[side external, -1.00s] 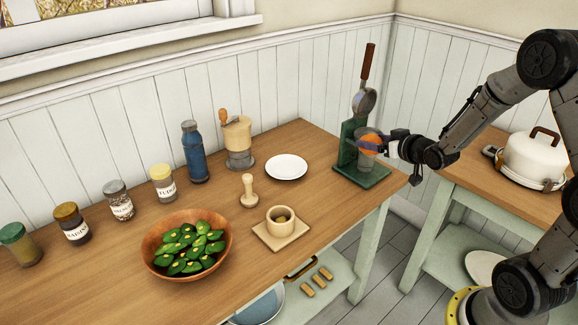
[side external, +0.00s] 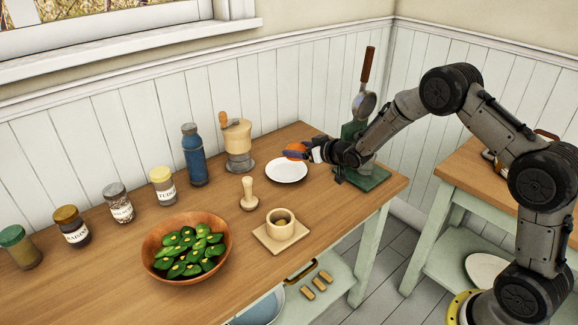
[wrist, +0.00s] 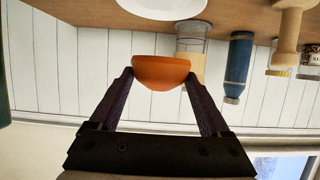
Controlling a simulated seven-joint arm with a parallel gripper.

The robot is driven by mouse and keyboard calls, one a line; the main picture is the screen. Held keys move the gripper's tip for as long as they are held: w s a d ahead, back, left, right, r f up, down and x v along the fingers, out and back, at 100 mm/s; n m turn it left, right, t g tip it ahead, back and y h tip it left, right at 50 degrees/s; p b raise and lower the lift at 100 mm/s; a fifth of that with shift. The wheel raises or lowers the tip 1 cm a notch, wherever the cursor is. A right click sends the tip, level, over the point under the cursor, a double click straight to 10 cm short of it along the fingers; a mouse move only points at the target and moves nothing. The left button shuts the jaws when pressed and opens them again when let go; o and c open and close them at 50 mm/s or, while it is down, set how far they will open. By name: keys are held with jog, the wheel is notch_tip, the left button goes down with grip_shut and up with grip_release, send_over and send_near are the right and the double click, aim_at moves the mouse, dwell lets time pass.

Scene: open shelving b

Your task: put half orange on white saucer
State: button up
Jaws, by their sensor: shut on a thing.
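The half orange (side external: 295,151) is held in my gripper (side external: 308,151), above the back right rim of the white saucer (side external: 287,172). In the wrist view the half orange (wrist: 161,72) sits between the two dark fingertips, which press on its sides. The white saucer (wrist: 160,8) shows at the top edge of the wrist view, apart from the half orange. The saucer lies flat on the wooden table and looks empty.
A green juicer press (side external: 352,132) stands right of the saucer, partly behind my arm. A wooden grinder (side external: 238,145) and a blue bottle (side external: 194,155) stand to the left. A wooden pestle (side external: 248,193), a mortar (side external: 281,224) and a bowl of green peppers (side external: 166,232) are nearer the front.

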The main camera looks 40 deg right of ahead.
send_over(289, 173)
notch_tip(289, 173, down, 6)
jog(key=shift+f, duration=1.6)
